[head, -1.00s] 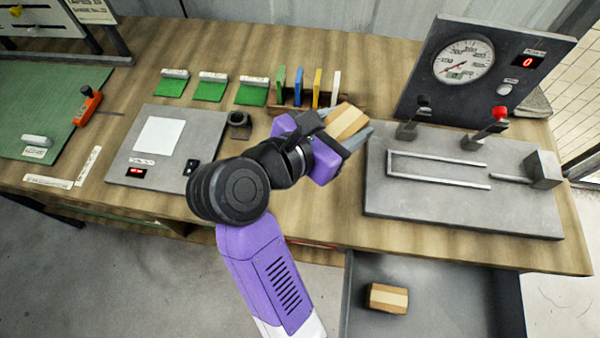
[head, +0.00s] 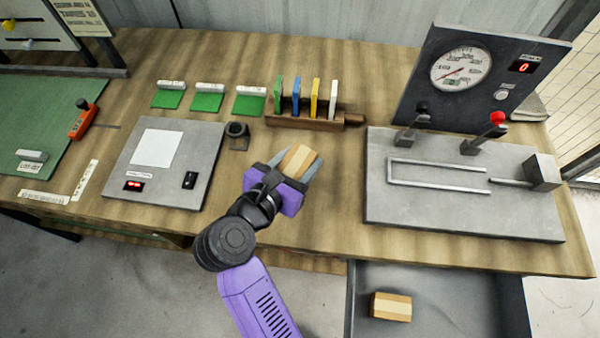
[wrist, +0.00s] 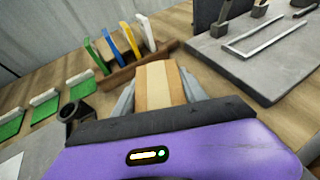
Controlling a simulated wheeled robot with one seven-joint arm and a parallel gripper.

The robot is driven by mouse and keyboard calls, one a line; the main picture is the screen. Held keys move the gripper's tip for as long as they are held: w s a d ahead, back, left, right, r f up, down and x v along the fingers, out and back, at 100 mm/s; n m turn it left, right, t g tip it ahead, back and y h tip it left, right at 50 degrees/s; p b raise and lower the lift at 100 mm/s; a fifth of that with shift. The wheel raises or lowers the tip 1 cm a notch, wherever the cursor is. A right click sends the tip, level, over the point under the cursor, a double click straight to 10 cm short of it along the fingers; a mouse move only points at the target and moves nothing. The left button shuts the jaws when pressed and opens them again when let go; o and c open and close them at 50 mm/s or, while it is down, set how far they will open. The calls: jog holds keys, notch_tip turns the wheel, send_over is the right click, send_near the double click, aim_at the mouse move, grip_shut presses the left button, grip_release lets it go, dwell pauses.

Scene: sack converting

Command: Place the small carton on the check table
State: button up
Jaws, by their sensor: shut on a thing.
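My gripper (head: 297,164) is shut on a small tan carton (head: 299,157) with a pale stripe, held over the middle of the wooden bench. In the wrist view the carton (wrist: 160,85) sits between the two grey fingers. A similar carton (head: 391,307) lies in the open grey drawer below the bench. No surface is clearly labelled as the check table. A grey panel with a white square (head: 157,148) and a red display lies to the left of the gripper. A grey plate (head: 450,217) with a U-shaped rail lies to its right.
A wooden rack (head: 310,121) with several coloured cards stands behind the gripper. A small dark ring-shaped holder (head: 237,136) is to its left. A gauge panel (head: 480,75) and two levers stand at the right. Several green pads lie at the back left. Bare bench lies around the gripper.

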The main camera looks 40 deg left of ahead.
jog(key=shift+f, duration=3.15)
jog(key=shift+f, duration=0.1)
jog(key=o, duration=1.4)
jog(key=shift+s, duration=0.15)
jog(key=b+v, duration=0.1)
jog(key=v, duration=1.1)
